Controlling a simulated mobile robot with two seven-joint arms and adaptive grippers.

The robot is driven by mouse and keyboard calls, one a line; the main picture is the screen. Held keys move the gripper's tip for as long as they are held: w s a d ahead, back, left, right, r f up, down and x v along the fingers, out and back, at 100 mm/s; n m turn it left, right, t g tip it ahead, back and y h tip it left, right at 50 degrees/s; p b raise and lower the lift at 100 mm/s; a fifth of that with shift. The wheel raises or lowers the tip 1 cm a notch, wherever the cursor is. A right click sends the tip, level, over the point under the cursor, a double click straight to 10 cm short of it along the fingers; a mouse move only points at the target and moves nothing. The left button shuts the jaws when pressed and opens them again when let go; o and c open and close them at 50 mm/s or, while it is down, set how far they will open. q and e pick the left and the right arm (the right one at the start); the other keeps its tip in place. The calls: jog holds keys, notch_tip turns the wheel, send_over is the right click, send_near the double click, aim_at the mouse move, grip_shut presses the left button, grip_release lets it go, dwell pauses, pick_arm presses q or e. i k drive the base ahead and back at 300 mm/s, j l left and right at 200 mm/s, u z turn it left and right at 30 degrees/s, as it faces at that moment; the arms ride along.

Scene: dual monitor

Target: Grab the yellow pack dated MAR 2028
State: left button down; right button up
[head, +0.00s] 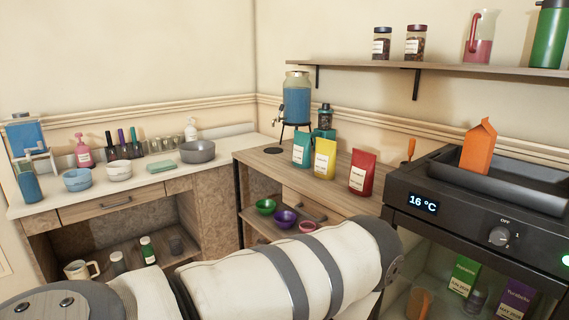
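A yellow pack (324,158) stands upright on the wooden counter, between a teal pack (301,150) on its left and a red pack (361,172) on its right. Each has a pale label, but the print is too small to read, so I cannot tell any date on the yellow pack. A large white and grey arm link of mine crosses the bottom of the head view, well in front of the packs. Neither gripper shows in this view.
A blue drink dispenser (297,100) stands behind the packs. A black appliance (470,205) reading 16 °C, with an orange carton (478,146) on top, is at right. Green (464,275) and purple (516,299) packs stand inside it. Bowls (285,218) sit on the lower shelf.

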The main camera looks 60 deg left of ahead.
aim_at(325, 162)
jog(key=i+j+u, duration=0.1)
jog(key=j+u, duration=0.2)
jog(key=i+j+u, duration=0.25)
jog(key=j, duration=0.25)
jog(key=j+u, duration=0.3)
jog(key=i+j+u, duration=0.3)
